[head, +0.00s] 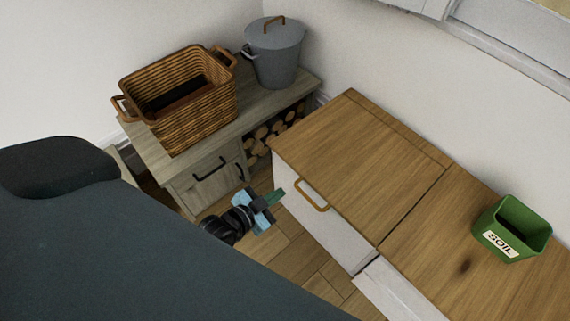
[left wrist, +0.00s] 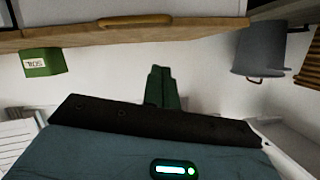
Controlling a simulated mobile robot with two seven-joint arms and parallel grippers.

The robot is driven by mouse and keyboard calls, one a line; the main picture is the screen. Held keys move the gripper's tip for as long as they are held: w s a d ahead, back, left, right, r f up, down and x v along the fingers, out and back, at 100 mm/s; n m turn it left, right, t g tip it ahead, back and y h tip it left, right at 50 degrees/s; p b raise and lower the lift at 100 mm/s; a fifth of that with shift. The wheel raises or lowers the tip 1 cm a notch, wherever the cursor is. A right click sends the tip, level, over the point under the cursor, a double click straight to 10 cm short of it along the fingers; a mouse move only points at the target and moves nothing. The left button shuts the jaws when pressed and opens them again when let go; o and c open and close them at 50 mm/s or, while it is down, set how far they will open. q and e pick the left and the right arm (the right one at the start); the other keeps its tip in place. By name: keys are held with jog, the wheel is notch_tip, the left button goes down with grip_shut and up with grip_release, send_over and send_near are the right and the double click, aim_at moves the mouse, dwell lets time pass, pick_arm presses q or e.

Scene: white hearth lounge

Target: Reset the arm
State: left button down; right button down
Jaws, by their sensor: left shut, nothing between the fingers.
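My left gripper (head: 275,197) shows in the head view, beside the white front of the wooden-topped cabinet (head: 350,150) and left of its handle (head: 311,196). It is shut and empty, and it looks apart from the cabinet. In the left wrist view the closed green fingers (left wrist: 162,88) stand together at the middle, with nothing between them. That view appears upside down. My right gripper is in neither view.
A green soil pot (head: 513,229) stands on the wooden top at the right. A grey-brown cabinet (head: 150,150) at the back left bears a wicker basket (head: 190,110) and a lidded grey bucket (head: 275,55). Logs (head: 270,135) sit in its open side. Wooden floor (head: 265,255) shows below my gripper.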

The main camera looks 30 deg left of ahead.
pick_arm(q)
jog(key=shift+s+a+r, duration=0.1)
jog(key=shift+s+a, duration=0.05)
jog(key=shift+s, duration=0.2)
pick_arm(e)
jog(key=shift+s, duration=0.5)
